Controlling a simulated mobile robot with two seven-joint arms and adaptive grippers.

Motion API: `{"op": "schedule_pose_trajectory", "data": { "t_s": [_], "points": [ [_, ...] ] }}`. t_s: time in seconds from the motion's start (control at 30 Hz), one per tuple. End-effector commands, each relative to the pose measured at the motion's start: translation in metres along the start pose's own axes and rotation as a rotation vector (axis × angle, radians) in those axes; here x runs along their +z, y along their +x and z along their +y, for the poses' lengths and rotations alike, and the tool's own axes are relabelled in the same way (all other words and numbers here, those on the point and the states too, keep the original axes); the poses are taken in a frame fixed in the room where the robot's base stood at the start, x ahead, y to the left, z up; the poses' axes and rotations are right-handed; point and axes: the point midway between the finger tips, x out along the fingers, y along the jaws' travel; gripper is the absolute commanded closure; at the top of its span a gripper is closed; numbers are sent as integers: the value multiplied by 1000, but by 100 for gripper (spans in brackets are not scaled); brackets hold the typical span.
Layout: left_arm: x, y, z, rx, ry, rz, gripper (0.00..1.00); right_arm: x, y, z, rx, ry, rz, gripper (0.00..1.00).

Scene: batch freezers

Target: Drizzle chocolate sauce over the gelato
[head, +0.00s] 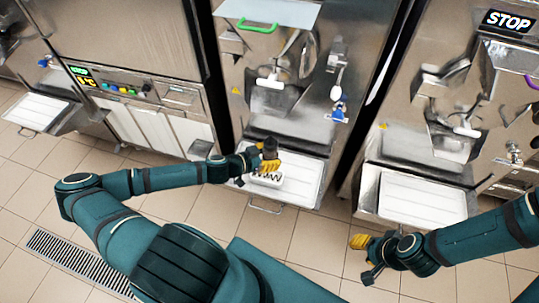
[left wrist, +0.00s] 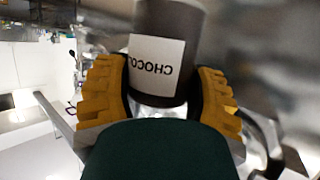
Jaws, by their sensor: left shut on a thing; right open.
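My left gripper (head: 268,166) is shut on a dark brown sauce bottle (head: 269,147) above the middle machine's tray. In the left wrist view the bottle (left wrist: 165,92) sits between the yellow fingers, its white label reading "CHOCO" upside down in the picture. Just below the gripper a small white tub (head: 264,181) shows dark zigzag lines across its top, which look like sauce on the gelato. The bottle's nozzle cannot be made out. My right gripper (head: 362,242) is open and empty, low in front of the right machine.
The white tub stands on the middle machine's pull-out tray (head: 303,183). The right machine has a similar white tray (head: 425,198). Another tray (head: 36,111) is at the far left. The tiled floor (head: 310,240) in front is clear, with a drain grate (head: 75,262) at lower left.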

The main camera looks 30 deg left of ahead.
Motion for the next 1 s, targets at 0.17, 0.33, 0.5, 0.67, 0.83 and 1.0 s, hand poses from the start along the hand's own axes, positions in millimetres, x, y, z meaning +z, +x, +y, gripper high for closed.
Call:
{"op": "schedule_pose_trajectory", "data": {
  "t_s": [0.17,0.33,0.5,0.67,0.83,1.0],
  "points": [
    [4,-12,20,2,-3,2,82,0,1,0,0,0,0,59],
    [10,-24,39,2,-3,1,82,0,2,1,0,0,0,59],
    [15,-36,59,3,-3,1,82,0,4,1,0,0,0,59],
    [20,-47,76,2,-4,0,82,0,6,2,0,0,0,59],
    [25,-58,96,2,-3,0,82,1,9,3,0,0,0,59],
    [29,-69,114,3,-3,0,82,1,12,5,0,0,0,59]
  ]
}}
